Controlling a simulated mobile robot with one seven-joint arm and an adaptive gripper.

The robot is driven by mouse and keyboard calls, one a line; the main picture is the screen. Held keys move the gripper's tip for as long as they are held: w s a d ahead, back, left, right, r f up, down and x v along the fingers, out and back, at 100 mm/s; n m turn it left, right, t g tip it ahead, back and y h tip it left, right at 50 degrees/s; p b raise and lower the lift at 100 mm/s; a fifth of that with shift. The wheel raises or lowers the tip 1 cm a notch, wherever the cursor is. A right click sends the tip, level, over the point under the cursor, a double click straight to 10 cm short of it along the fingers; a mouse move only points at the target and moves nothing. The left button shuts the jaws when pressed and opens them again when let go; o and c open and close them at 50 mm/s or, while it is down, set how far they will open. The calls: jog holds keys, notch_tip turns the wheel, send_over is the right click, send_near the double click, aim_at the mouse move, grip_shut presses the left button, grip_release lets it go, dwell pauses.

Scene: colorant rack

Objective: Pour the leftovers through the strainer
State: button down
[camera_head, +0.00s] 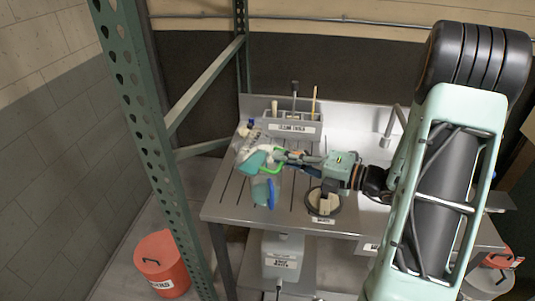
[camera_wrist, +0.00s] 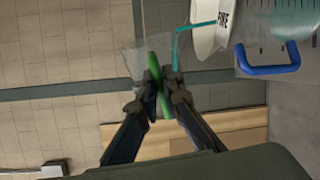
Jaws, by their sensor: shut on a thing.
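My gripper (camera_head: 283,155) is shut on the green handle (camera_head: 277,168) of a see-through teal cup (camera_head: 254,161), held above the left part of the steel worktop. The green handle (camera_wrist: 155,75) is between the fingers (camera_wrist: 160,88) in the wrist view, with the clear cup (camera_wrist: 132,56) to its left. The cup looks tilted; its contents cannot be made out. A see-through container with a blue handle (camera_head: 271,193) is just below it. In the wrist view this blue handle (camera_wrist: 268,68) is at upper right. A white strainer (camera_wrist: 204,28) marked "FINE", with teal parts, is beside that container.
A labelled tool rack (camera_head: 290,129) holding upright tools is at the worktop's back. A dark round opening (camera_head: 323,204) with a pale block is right of the blue-handled container. A green upright post (camera_head: 150,125) bounds the left side. A red bin (camera_head: 162,265) stands on the floor.

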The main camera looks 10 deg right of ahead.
jog(key=shift+w+d+r+m+p, duration=0.2)
jog(key=shift+w+m+p, duration=0.1)
jog(key=shift+p, duration=0.45)
jog(key=shift+w+d+r+m+p, duration=0.1)
jog(key=shift+m+p, duration=0.2)
jog(key=shift+p, duration=0.75)
jog(key=shift+m, duration=0.3)
